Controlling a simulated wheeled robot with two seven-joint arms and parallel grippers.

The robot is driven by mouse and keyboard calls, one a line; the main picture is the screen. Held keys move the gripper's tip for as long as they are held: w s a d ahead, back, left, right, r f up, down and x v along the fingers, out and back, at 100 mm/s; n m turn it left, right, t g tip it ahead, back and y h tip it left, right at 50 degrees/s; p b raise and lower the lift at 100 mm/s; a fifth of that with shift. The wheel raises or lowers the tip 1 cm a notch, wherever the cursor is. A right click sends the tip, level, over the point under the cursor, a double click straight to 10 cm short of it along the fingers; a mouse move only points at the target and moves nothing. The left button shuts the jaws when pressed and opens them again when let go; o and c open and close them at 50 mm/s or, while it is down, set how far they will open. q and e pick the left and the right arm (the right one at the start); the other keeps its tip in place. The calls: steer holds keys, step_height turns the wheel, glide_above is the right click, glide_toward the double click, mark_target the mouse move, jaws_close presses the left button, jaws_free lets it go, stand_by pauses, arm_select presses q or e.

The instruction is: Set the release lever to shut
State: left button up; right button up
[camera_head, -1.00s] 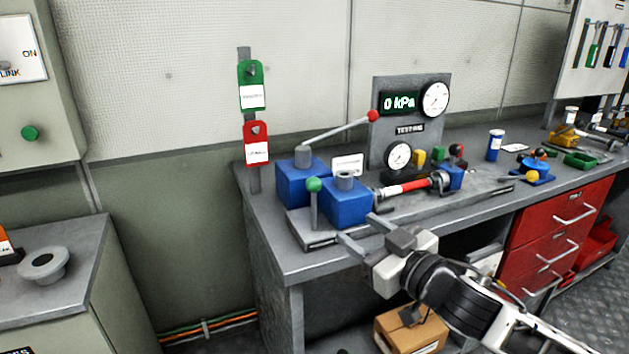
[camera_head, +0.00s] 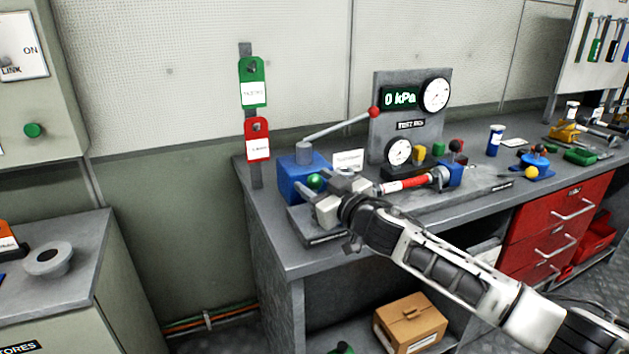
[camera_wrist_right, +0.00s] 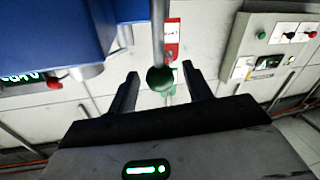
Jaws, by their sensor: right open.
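The release lever, a grey rod with a green ball knob (camera_head: 314,181), stands at the front of the blue pump unit (camera_head: 291,184) on the bench. In the right wrist view its green knob (camera_wrist_right: 160,79) shows between my two fingers, with a finger on either side and visible gaps. My right gripper (camera_head: 322,184) is open at the knob and hides most of the rod and the front blue block in the head view. My left gripper is not in view.
A long pump handle with a red ball (camera_head: 373,112) slants above the blue unit. The gauge panel (camera_head: 410,124) reads 0 kPa. A red-and-silver cylinder (camera_head: 408,186) lies right of my gripper. Green and red tags (camera_head: 253,82) hang on the left post.

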steer(key=shift+w+a, duration=0.25)
steer(key=shift+w, duration=0.15)
